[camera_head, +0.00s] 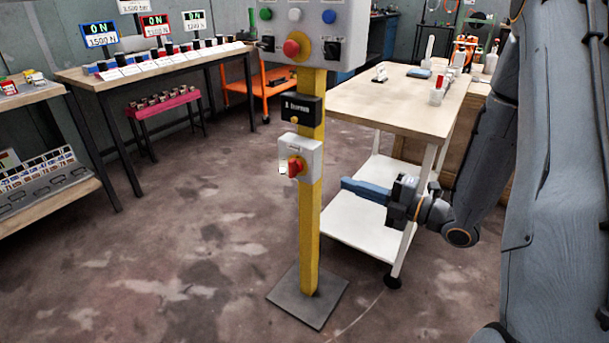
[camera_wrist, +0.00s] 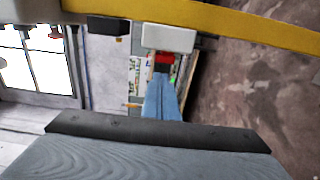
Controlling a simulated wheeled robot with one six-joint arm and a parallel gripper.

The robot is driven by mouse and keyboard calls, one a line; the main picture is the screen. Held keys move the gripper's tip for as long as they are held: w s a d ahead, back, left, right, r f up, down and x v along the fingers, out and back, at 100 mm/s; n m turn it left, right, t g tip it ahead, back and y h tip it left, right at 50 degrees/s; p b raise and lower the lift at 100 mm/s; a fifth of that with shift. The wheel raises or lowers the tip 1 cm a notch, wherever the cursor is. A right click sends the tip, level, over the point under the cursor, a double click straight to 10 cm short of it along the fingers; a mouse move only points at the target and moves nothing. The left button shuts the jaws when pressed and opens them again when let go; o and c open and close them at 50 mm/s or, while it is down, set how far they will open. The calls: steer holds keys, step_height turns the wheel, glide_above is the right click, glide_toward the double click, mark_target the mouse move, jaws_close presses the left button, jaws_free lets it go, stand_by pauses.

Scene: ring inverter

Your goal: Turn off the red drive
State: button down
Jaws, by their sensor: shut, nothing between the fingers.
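The red-framed display (camera_head: 155,25) stands on the long bench at the back left and reads ON above a number. A white box (camera_head: 305,150) with a red rotary handle (camera_head: 294,167) is on the yellow post. My gripper (camera_head: 345,185) is shut and empty, its blue fingers pointing left towards the post. In the wrist view the fingertips (camera_wrist: 162,76) line up just below the red handle (camera_wrist: 163,58); contact cannot be told.
The yellow post (camera_head: 310,220) stands on a grey base plate, with a grey control panel (camera_head: 310,25) carrying a red mushroom button on top. A wooden-topped white table (camera_head: 400,105) is behind my gripper. A shelf (camera_head: 45,215) stands at the left. Floor left of the post is clear.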

mark_target(295, 164)
stand_by(0.3)
steer(key=x, duration=1.4)
steer(key=shift+d+r+p, duration=0.1)
steer(key=shift+r+p, duration=0.05)
steer(key=shift+p, duration=0.2)
